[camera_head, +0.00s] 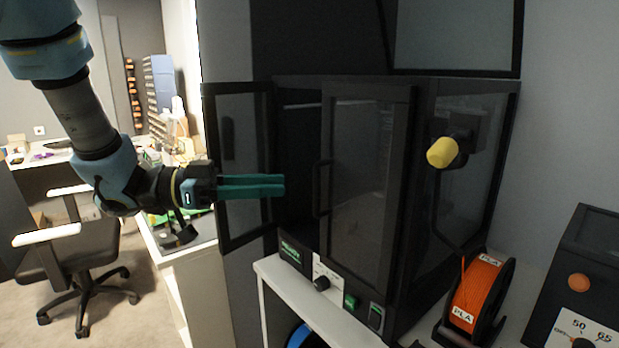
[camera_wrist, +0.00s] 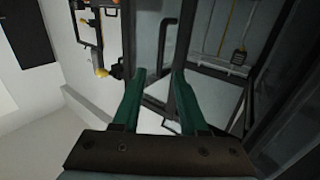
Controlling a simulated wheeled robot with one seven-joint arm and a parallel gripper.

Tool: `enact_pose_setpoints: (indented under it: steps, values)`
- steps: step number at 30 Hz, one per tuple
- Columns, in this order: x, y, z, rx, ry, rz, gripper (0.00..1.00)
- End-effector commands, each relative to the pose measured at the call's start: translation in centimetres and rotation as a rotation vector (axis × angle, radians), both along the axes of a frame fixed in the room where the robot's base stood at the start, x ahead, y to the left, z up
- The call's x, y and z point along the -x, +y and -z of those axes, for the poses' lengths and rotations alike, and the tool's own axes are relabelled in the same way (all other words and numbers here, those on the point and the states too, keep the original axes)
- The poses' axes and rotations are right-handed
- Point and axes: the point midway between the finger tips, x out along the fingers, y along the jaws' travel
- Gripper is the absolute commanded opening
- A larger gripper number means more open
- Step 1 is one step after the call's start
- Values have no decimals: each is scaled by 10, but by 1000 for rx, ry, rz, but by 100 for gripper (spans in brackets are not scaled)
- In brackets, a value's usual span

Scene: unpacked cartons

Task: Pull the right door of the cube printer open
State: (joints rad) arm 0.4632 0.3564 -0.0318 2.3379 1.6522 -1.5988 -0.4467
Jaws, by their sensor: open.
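The black cube printer (camera_head: 425,190) stands on a white cabinet in the head view. Its left door (camera_head: 240,165) is swung open to the left. Its right door (camera_head: 368,180) has a dark window and looks shut or nearly shut; I cannot tell which. The black bar handle (camera_head: 318,188) is on that door's left edge. My gripper (camera_head: 284,185) has green fingers, open and empty, pointing right, just left of the handle and apart from it. In the wrist view my gripper (camera_wrist: 159,74) shows a dark upright bar beyond the fingertips, probably the handle.
The open left door lies behind my gripper. An orange PLA spool (camera_head: 478,295) stands right of the printer, with a dark dial box (camera_head: 590,270) further right. A yellow knob (camera_head: 441,152) sticks out from the printer's side. An office chair (camera_head: 80,260) is at the left.

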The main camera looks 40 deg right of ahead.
Motion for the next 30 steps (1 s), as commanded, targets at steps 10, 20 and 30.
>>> enact_pose_setpoints:
  steps: [10, 20, 30]
  values:
    - [30, -46, -2, -1, 0, 2, 43]
    - [35, -54, 0, -2, -1, -1, 43]
    - [35, -53, 0, -1, -1, -1, 16]
